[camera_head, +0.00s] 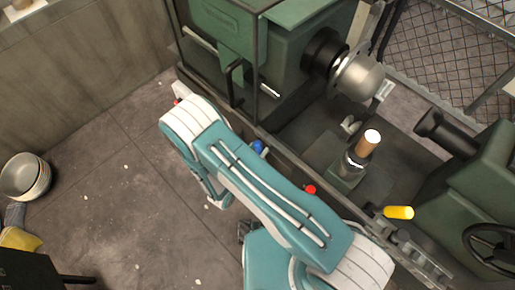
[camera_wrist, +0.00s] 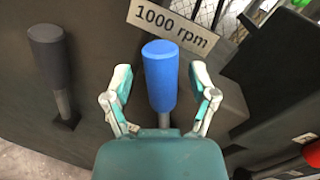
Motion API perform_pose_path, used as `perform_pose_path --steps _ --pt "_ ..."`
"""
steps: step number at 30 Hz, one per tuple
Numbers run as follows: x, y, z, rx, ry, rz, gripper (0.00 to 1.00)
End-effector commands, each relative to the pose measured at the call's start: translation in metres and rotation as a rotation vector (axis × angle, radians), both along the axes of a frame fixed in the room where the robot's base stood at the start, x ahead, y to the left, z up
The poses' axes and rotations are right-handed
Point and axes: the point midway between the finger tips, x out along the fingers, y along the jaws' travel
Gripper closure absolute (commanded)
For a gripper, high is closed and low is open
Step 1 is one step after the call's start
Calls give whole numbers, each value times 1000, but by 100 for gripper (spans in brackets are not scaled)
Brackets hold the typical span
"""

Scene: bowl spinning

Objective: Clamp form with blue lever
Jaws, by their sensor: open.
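The blue lever (camera_wrist: 161,78) stands upright in the wrist view, its grip on a thin metal stem. My gripper (camera_wrist: 160,78) is open, with one finger on each side of the blue grip and gaps between. In the head view only a small part of the blue lever (camera_head: 257,146) shows beside my teal arm, which hides the rest. The form (camera_head: 360,78) is a shiny metal dome at the lathe's dark spindle. My gripper cannot be made out clearly in the head view.
The green lathe (camera_head: 220,30) fills the upper right. A red knob (camera_head: 310,190) and a yellow handle (camera_head: 398,212) are along its front. A dark grey lever (camera_wrist: 46,50) stands left of the blue one, and a "1000 rpm" label (camera_wrist: 172,24) is behind it. Bowls (camera_head: 24,178) lie at left.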

Motion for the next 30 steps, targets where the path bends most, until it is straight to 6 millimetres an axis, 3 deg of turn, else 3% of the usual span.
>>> perform_pose_path --steps 6,11,30 --pt "0 0 0 0 0 1 26" --pt "0 0 0 0 0 1 98" --pt "-10 -9 5 92 -92 2 100"
